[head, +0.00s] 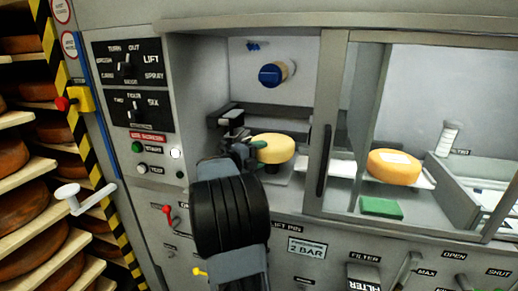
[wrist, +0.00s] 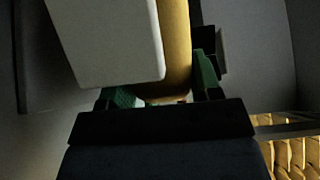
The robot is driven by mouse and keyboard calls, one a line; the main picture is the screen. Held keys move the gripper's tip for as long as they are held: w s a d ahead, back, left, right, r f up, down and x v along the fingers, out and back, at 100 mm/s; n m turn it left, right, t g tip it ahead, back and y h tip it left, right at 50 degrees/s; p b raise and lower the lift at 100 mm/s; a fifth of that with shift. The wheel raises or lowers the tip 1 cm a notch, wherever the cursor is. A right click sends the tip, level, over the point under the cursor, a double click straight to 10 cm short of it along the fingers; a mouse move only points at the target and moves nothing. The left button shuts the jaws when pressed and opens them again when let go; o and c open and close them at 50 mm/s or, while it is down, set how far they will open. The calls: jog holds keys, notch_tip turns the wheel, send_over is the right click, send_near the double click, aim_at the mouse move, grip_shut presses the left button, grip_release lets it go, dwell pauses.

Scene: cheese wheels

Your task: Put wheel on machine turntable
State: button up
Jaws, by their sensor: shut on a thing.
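A yellow cheese wheel (head: 274,148) is inside the machine's open bay, below a blue knob. My gripper (head: 258,148) reaches into the bay from the front and is shut on the wheel's left side. In the wrist view, its green fingers (wrist: 165,90) stand on either side of the yellow wheel (wrist: 176,50). A pale block-like part (wrist: 105,40) covers much of the wheel there. A dark round support, perhaps the turntable, shows just under the wheel; I cannot tell whether they touch.
Another yellow wheel (head: 394,166) with a white label sits in the right compartment, behind a framed door (head: 325,140). A green block (head: 381,207) lies in front of it. A blue knob (head: 272,74) juts from the bay's back wall. Shelves of brown wheels (head: 25,155) stand left.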

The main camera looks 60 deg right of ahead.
jog(key=shift+f, duration=0.3)
jog(key=shift+f, duration=0.2)
jog(key=o, duration=1.5)
jog(key=shift+o, duration=0.2)
jog(key=shift+r, duration=0.2)
jog(key=shift+v, duration=3.8)
jog(key=shift+f, duration=0.15)
